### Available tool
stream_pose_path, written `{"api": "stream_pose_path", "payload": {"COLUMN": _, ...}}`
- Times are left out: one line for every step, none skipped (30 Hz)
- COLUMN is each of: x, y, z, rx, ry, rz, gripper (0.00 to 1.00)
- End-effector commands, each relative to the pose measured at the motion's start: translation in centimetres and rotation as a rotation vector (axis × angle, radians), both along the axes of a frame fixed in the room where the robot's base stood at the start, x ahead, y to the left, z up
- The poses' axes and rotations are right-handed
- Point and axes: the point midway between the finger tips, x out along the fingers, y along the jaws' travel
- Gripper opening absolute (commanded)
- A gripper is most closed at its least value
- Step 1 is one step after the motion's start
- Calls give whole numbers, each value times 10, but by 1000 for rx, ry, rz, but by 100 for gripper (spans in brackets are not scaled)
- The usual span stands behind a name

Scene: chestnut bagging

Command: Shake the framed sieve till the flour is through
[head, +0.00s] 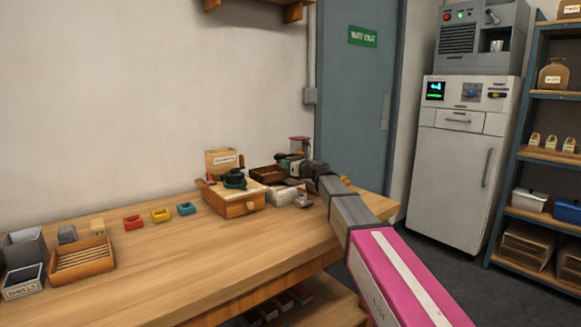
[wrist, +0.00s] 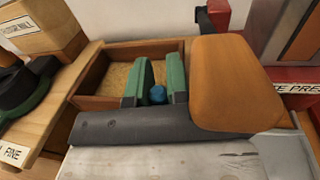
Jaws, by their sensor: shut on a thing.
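The framed sieve is a brown wooden frame (wrist: 90,102) around a tan, grainy surface, in the upper left middle of the wrist view. In the head view it shows as a dark brown box (head: 264,176) toward the bench's far right. My gripper (wrist: 158,80) has green fingers on either side of a small blue knob (wrist: 157,94) at the near side of the frame, and is shut on it. In the head view my gripper (head: 289,163) reaches over the bench beside the frame. I cannot tell flour from mesh; the space under the frame is hidden.
A wooden mill box (head: 237,200) with a dark top stands left of the sieve, close to it. A red-based press (wrist: 291,87) stands to the right. Small coloured trays (head: 161,215) and a slatted wooden tray (head: 82,262) sit farther left. The bench front is clear.

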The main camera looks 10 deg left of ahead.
Motion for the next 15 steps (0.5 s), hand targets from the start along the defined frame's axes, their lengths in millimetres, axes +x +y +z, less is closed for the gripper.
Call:
{"api": "stream_pose_path", "payload": {"x": 2, "y": 2, "z": 0, "rx": 1, "ry": 2, "rz": 1, "gripper": 0}}
{"api": "stream_pose_path", "payload": {"x": 1, "y": 1, "z": 0, "rx": 1, "ry": 2, "rz": 1, "gripper": 0}}
{"api": "stream_pose_path", "payload": {"x": 0, "y": 1, "z": 0, "rx": 1, "ry": 2, "rz": 0, "gripper": 0}}
{"api": "stream_pose_path", "payload": {"x": 0, "y": 1, "z": 0, "rx": 1, "ry": 2, "rz": 0, "gripper": 0}}
{"api": "stream_pose_path", "payload": {"x": 0, "y": 1, "z": 0, "rx": 1, "ry": 2, "rz": 0, "gripper": 0}}
{"api": "stream_pose_path", "payload": {"x": 0, "y": 1, "z": 0, "rx": 1, "ry": 2, "rz": 0, "gripper": 0}}
{"api": "stream_pose_path", "payload": {"x": 0, "y": 1, "z": 0, "rx": 1, "ry": 2, "rz": 0, "gripper": 0}}
{"api": "stream_pose_path", "payload": {"x": 0, "y": 1, "z": 0, "rx": 1, "ry": 2, "rz": 0, "gripper": 26}}
{"api": "stream_pose_path", "payload": {"x": 0, "y": 1, "z": 0, "rx": 1, "ry": 2, "rz": 0, "gripper": 39}}
{"api": "stream_pose_path", "payload": {"x": 0, "y": 1, "z": 0, "rx": 1, "ry": 2, "rz": 0, "gripper": 42}}
{"api": "stream_pose_path", "payload": {"x": 0, "y": 1, "z": 0, "rx": 1, "ry": 2, "rz": 0, "gripper": 42}}
{"api": "stream_pose_path", "payload": {"x": 0, "y": 1, "z": 0, "rx": 1, "ry": 1, "rz": 0, "gripper": 42}}
{"api": "stream_pose_path", "payload": {"x": 0, "y": 1, "z": 0, "rx": 1, "ry": 1, "rz": 0, "gripper": 42}}
{"api": "stream_pose_path", "payload": {"x": 0, "y": 1, "z": 0, "rx": 1, "ry": 1, "rz": 0, "gripper": 42}}
{"api": "stream_pose_path", "payload": {"x": 0, "y": 1, "z": 0, "rx": 1, "ry": 1, "rz": 0, "gripper": 42}}
